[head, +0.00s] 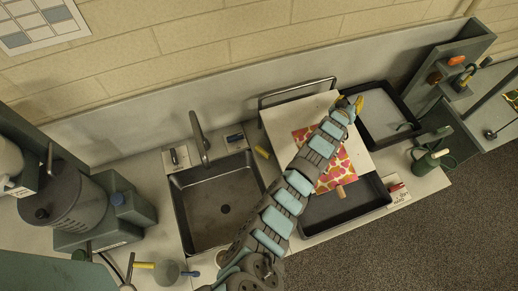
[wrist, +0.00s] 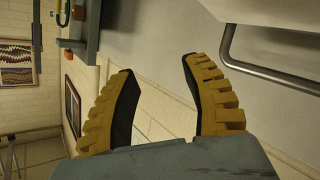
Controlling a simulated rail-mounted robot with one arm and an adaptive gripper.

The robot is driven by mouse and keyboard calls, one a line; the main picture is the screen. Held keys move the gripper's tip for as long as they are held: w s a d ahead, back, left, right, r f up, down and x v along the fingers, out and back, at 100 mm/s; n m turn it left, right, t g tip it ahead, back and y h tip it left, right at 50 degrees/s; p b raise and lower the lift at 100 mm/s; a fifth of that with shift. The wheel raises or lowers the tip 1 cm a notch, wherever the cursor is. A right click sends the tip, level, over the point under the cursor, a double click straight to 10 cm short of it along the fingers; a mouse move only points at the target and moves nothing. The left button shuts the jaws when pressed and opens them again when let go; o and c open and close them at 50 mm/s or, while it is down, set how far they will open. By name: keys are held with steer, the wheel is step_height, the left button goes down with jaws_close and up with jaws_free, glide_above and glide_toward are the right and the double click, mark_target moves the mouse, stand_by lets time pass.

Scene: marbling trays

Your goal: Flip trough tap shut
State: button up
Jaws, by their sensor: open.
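The steel sink trough (head: 186,205) is set into the counter at centre left in the head view. A tall grey spout (head: 200,138) stands behind it. A small plate with a dark lever sits on each side of the spout, one at left (head: 175,156) and one at right (head: 235,138). I cannot tell whether either is open or shut. My gripper (head: 351,104) is well to the right of the sink, over the back right of a pale board. In the wrist view its yellow ribbed fingers (wrist: 156,65) are apart, with nothing between them.
The pale board (head: 285,118) carries a red and yellow patterned sheet (head: 302,135). Dark trays lie behind right (head: 408,137) and in front (head: 383,190). A metal rail (head: 298,87) stands at the board's back; a rail also shows in the wrist view (wrist: 265,72). A green mug (head: 427,166) stands right.

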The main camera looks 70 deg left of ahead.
steer(key=s+a+n+g, duration=0.1)
steer(key=s+a, duration=0.1)
steer(key=a, duration=0.1)
steer(key=s+a+f+n+g, duration=0.1)
steer(key=s+a+n+g, duration=0.1)
steer(key=s+a, duration=0.1)
steer(key=s+a+f+n+g+b, duration=0.1)
steer(key=s+a+g, duration=0.1)
steer(key=a, duration=0.3)
steer(key=shift+s+a+f+n+h, duration=0.1)
steer(key=shift+s+f+n+h, duration=0.15)
steer(key=shift+s+n+h, duration=0.25)
steer(key=s+a+n+g+h+b, duration=0.1)
steer(key=s+a+n+g+h, duration=0.2)
steer(key=s, duration=0.6)
steer(key=n+g+h+b, duration=0.2)
steer(key=n+h+b, duration=0.1)
steer(key=h+b, duration=0.55)
glide_toward(258, 147)
steer(key=shift+x, duration=5.35)
jaws_close()
